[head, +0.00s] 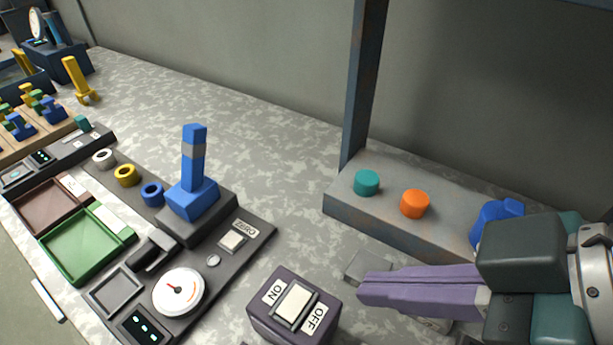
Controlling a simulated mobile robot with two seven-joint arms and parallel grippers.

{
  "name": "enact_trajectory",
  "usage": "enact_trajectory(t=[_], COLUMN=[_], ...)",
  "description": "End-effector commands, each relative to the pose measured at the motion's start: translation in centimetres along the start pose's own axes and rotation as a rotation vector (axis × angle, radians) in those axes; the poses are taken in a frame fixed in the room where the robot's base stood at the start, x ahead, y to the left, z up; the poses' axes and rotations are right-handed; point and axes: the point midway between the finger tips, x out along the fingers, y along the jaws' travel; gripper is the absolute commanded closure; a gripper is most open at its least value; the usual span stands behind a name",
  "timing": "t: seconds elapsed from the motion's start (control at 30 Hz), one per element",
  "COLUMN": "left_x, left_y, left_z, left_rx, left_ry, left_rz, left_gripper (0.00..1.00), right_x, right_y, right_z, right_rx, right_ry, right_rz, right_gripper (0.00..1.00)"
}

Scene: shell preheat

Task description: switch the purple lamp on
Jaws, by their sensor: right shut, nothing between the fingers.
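A dark purple switch box (264,325) stands at the bottom middle of the head view. A pale rocker (293,306) sits on its top between an ON label and an OFF label. I cannot tell which side of the rocker is down. No lit purple lamp shows in this view. My right gripper (363,290) comes in from the right. Its long purple fingers are shut and empty, and their tips are to the right of the switch box, apart from it in the picture. My left gripper is not in view.
A grey block (338,207) with teal (367,182) and orange (415,203) knobs stands behind the right gripper, beside a metal post (362,80). A dial panel (225,262) with a blue upright post (193,165) is on the left. Green (80,246) and brown (48,206) trays lie farther left.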

Motion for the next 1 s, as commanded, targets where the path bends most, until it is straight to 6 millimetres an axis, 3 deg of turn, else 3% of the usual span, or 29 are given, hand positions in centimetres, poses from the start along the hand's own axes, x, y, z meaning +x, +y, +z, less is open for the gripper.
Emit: enact_trajectory(t=[0.23,0.6,0.8,1.0], left_x=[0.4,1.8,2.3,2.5], left_y=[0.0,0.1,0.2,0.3], left_z=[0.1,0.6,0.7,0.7], left_rx=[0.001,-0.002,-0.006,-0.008], left_ry=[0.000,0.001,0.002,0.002], left_rz=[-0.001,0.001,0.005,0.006], left_gripper=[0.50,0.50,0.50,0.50], right_x=[2.5,10.3,12.2,12.8], right_y=[0.0,-0.1,0.0,0.0], right_z=[0.0,0.1,2.2,2.9], right_rx=[0.002,0.001,0.000,-0.001], right_ry=[0.001,0.000,-0.003,-0.001], right_rz=[-0.001,-0.001,0.000,0.000], right_gripper=[1.00,1.00,1.00,1.00])
